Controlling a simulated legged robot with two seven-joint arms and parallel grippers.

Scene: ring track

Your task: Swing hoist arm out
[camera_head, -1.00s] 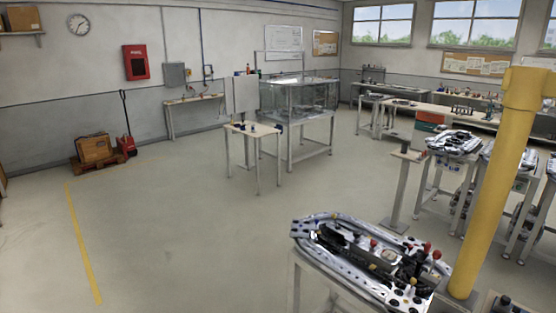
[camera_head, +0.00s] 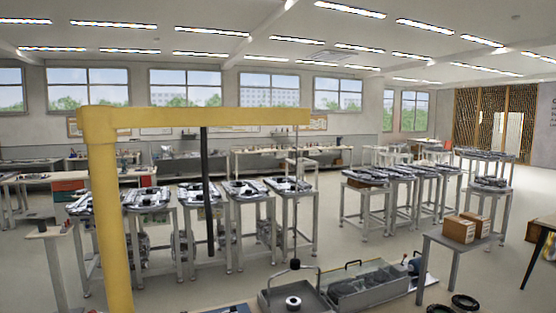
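The yellow hoist stands close in front of me. Its post (camera_head: 109,220) rises at the left of the picture, its foot cut off by the lower edge. Its horizontal arm (camera_head: 200,118) runs from the post top to the right and ends past the middle. A black bar (camera_head: 207,190) hangs from the arm. A thin line (camera_head: 297,190) hangs near the arm's end, down to a dark round piece (camera_head: 295,265) above a grey tray (camera_head: 275,301). Neither of my grippers is in view.
Grey tanks or trays (camera_head: 385,288) stand below at the middle right. A table (camera_head: 455,248) with cardboard boxes (camera_head: 458,229) is at the right. Rows of workstands with metal track parts (camera_head: 246,190) stand behind the hoist. Open floor lies at the right.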

